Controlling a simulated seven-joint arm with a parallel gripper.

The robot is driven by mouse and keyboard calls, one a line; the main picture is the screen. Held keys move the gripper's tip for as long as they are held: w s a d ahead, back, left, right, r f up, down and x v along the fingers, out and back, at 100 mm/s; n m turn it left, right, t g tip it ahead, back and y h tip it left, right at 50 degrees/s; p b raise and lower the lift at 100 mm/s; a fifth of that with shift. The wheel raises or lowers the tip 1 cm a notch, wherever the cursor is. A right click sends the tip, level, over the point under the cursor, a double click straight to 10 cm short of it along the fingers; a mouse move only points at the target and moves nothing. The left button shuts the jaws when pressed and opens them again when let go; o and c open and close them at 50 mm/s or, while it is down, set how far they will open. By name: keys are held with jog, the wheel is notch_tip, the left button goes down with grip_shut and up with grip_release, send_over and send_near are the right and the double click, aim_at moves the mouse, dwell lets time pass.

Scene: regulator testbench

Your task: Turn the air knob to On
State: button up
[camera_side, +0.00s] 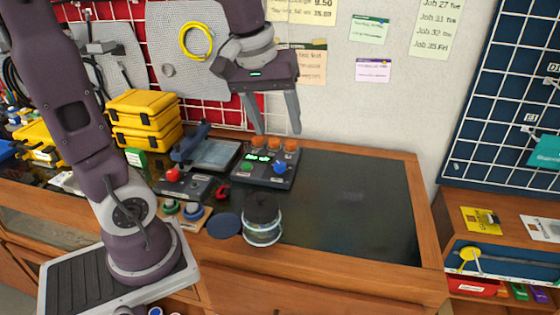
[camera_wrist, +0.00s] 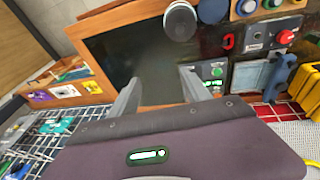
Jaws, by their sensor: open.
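My gripper (camera_side: 278,132) is open and empty, its fingers pointing down above the back of the bench; it also shows in the wrist view (camera_wrist: 158,78). Below it in the side view is a dark control panel (camera_side: 262,182) with orange knobs (camera_side: 275,144), a lit green display (camera_side: 258,157), a green button (camera_side: 247,167) and a blue knob (camera_side: 280,168). The fingers are apart from the panel. In the wrist view the panel's green button (camera_wrist: 216,71) shows just right of the fingers. I cannot read which control is labelled air, nor its setting.
A grey box with a red button (camera_side: 173,174) stands left of the panel, near a red hook-like part (camera_side: 222,192). A dark jar (camera_side: 262,220) stands in front. Yellow cases (camera_side: 143,120) are stacked at the left. The dark mat (camera_side: 350,200) at right is clear.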

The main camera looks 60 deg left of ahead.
jog(key=w+a+f+n+g, duration=0.1)
jog(key=w+a+f+n, duration=0.3)
jog(key=w+a, duration=0.1)
jog(key=n+g, duration=0.2)
jog(key=n, duration=0.5)
send_over(280, 164)
notch_tip(280, 164, down, 12)
jog(key=shift+r, duration=0.2)
notch_tip(280, 164, down, 7)
jog(key=shift+f, duration=0.15)
jog(key=shift+c, duration=0.5)
grip_shut()
